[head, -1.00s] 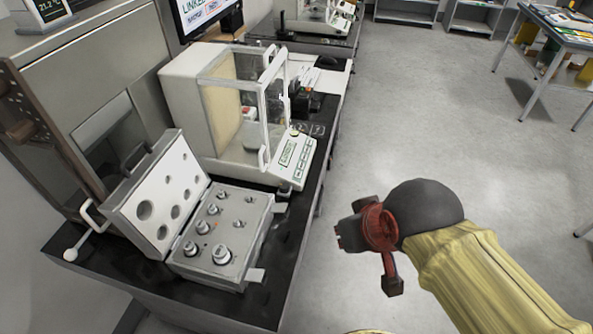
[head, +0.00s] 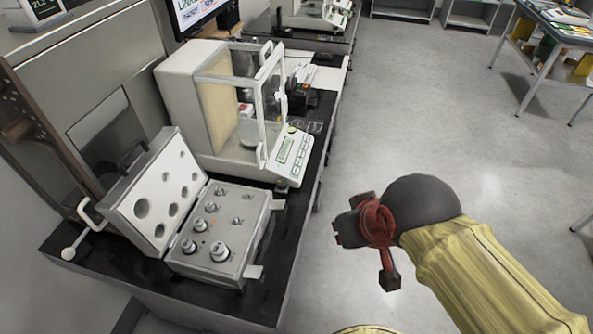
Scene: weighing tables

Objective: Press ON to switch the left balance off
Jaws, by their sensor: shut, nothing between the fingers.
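The balance (head: 180,95) stands on the dark bench, a cream housing with a glass draft shield (head: 238,110). Its sloped front panel (head: 294,150) carries a small greenish display and a column of keys; the key labels are too small to read. My gripper (head: 337,232) is at the right over the open floor, below and to the right of the panel in the picture, well apart from it. It points left, is shut and holds nothing.
An open weight case (head: 225,235) with several metal weights sits on the bench (head: 90,265) in front of the balance, its perforated lid (head: 155,190) raised. A monitor (head: 200,14) and another balance (head: 312,14) stand farther back. The floor (head: 420,110) at the right is clear.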

